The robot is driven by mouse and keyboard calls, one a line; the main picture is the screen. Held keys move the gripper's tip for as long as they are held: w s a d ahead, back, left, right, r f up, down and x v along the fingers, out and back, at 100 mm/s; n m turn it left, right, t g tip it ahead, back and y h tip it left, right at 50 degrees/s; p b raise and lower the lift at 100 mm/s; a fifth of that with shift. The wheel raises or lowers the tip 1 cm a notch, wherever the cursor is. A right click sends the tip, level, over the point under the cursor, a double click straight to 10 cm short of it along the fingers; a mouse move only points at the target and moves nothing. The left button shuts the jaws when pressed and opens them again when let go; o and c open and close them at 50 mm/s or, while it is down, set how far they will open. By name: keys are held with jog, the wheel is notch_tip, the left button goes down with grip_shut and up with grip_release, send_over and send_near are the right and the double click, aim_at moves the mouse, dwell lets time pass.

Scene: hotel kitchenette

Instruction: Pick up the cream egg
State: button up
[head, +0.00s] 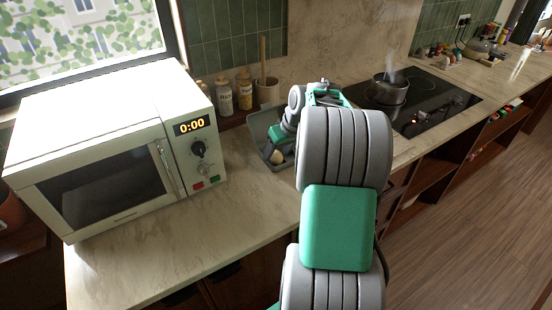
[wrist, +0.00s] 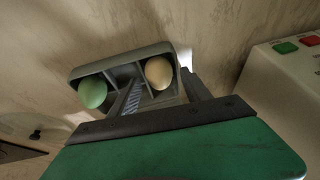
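The cream egg (wrist: 158,73) lies in the right compartment of a grey divided tray (wrist: 150,50) in the wrist view. A green egg (wrist: 92,92) lies in the left compartment. My gripper (wrist: 161,80) is open. One finger appears left of the cream egg, by the divider, and the other right of it, near the tray's right side. I see no finger touching the egg, and the depth between them is hard to judge. In the head view the tray (head: 258,124) is on the counter, partly hidden by my arm, with a pale egg (head: 276,157) showing at its near end.
A white microwave (head: 110,140) stands left of the tray. Jars (head: 244,90) and a utensil pot (head: 267,92) stand behind it. A steaming pot (head: 389,88) sits on the black hob (head: 425,100) to the right. The counter (head: 235,200) in front of the tray is clear.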

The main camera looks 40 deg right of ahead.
jog(key=c, duration=0.7)
jog(key=shift+o, duration=0.2)
jog(key=shift+r, duration=0.15)
